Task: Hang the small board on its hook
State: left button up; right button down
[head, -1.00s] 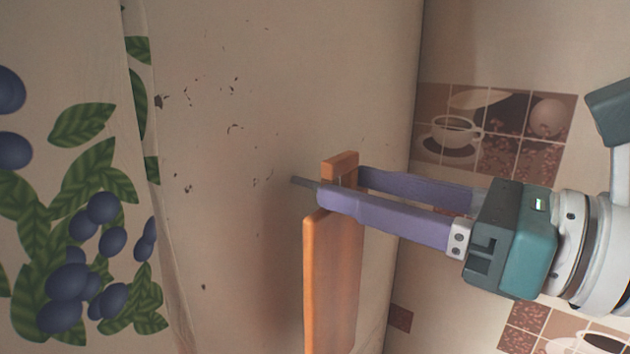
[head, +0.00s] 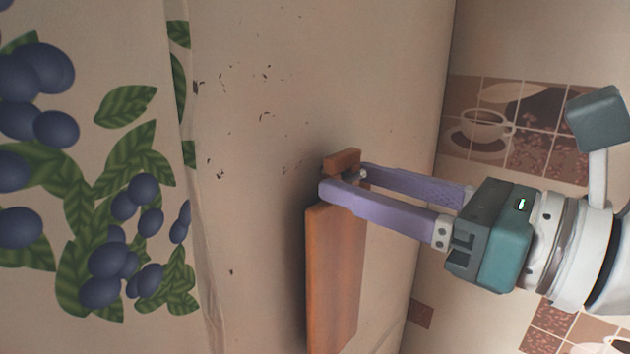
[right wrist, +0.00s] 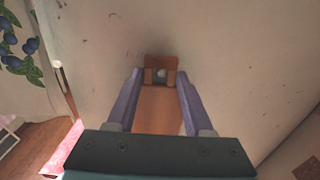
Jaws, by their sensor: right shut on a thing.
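The small board (head: 335,280) is a brown wooden board with a narrow handle (head: 342,160) at its top; it hangs upright, close to the wall. My right gripper (head: 345,185) is shut on the handle, its purple fingers on either side. In the right wrist view, the board (right wrist: 160,108) lies between the fingers, and the hook's pale tip (right wrist: 161,73) shows in the handle's hole. In the head view, the metal hook tip (head: 362,174) shows on the near side of the handle. The rest of the hook is hidden. My left gripper is not in view.
The beige wall (head: 270,210) has small dark chips in its paint. A cloth with plums and leaves (head: 100,220) covers the left side. Coffee-cup tiles (head: 510,125) are on the right. The wall around the board is clear.

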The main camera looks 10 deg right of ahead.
jog(key=shift+c, duration=1)
grip_release()
